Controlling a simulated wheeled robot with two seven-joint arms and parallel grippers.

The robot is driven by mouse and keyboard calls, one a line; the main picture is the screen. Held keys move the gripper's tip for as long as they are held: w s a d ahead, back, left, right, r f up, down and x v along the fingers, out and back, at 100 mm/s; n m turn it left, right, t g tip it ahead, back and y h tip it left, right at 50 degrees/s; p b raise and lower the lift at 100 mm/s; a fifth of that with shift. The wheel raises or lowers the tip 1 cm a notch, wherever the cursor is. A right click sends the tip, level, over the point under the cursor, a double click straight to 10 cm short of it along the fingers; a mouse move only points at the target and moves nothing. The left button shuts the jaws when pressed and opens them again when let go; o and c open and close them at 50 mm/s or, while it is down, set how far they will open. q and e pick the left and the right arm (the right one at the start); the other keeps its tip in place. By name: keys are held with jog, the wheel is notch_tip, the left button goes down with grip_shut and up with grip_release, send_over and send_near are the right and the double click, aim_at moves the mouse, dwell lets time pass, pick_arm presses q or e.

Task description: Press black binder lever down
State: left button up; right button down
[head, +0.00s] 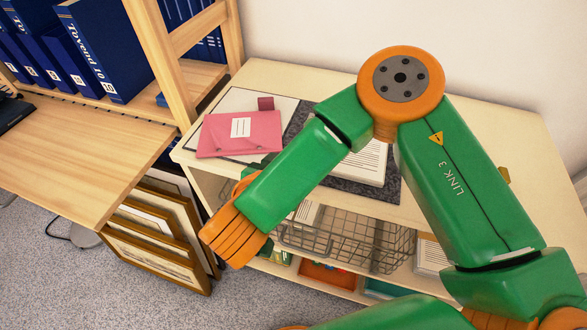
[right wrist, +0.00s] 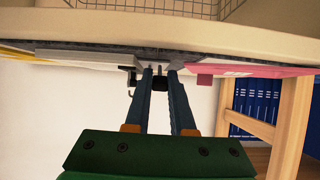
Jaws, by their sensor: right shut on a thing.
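An open grey binder (head: 393,187) with white printed pages (head: 374,163) lies on the cream shelf top in the head view, partly covered by my right arm. My right arm comes in from the right, and its gripper is hidden there behind the forearm and orange wrist. In the right wrist view, which looks upside down, my right gripper (right wrist: 161,72) reaches the edge of the grey binder. Its fingers are closed around a small black part (right wrist: 160,83), which looks like the binder lever. The lever's exact angle cannot be told. My left gripper is not in view.
A pink folder (head: 240,134) with a white label lies left of the binder. A wire basket (head: 345,240) sits on the shelf below. Framed prints (head: 155,245) lean beneath the wooden desk (head: 80,150) at left. Blue binders (head: 105,55) stand in the wooden rack.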

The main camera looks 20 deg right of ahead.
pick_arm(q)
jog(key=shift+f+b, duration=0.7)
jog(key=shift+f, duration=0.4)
pick_arm(e)
jog(key=shift+s+f+t+h, duration=0.1)
jog(key=shift+f+t+h, duration=0.2)
jog(key=shift+t, duration=0.1)
jog(key=c, duration=0.8)
grip_release()
jog(key=shift+o, duration=0.2)
jog(key=v, duration=0.7)
jog(key=shift+a, duration=0.1)
